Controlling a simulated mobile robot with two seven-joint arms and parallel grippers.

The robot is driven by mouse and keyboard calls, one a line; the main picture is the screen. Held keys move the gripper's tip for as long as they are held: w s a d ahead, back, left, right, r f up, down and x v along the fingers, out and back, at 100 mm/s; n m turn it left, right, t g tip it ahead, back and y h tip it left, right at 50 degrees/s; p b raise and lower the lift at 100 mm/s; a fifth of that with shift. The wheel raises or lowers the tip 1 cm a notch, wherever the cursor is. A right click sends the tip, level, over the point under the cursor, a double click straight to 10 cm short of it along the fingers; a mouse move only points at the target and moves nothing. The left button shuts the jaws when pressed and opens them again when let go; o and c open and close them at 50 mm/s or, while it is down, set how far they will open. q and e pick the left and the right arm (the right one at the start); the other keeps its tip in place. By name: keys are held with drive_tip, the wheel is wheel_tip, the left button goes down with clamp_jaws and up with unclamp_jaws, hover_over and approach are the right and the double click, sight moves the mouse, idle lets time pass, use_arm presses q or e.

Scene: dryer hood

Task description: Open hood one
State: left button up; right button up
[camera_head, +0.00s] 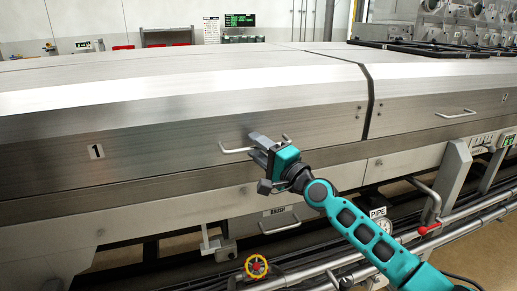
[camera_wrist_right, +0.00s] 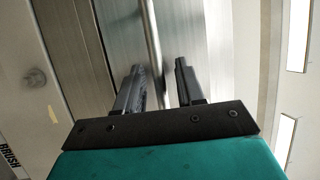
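Hood one (camera_head: 150,155) is a long brushed-steel cover marked with a "1" plate and it looks shut. Its bar handle (camera_head: 232,151) sticks out of the front face, its right part hidden by my right gripper (camera_head: 257,143). In the right wrist view the handle (camera_wrist_right: 152,40) runs down between the two black fingers of the right gripper (camera_wrist_right: 157,84). The fingers are apart, with a gap on both sides of the bar. I cannot tell whether either finger touches it. My left gripper is not in view.
A second hood (camera_head: 440,105) with its own handle (camera_head: 456,115) adjoins on the right. Below are a lower handle (camera_head: 280,226) by a "BRUSH" label, a yellow-red valve wheel (camera_head: 256,266), a gauge under a "PIPE" sign (camera_head: 378,212) and a red-handled lever (camera_head: 430,229).

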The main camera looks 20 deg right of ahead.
drive_tip(key=shift+c, duration=0.3)
clamp_jaws()
idle(0.3)
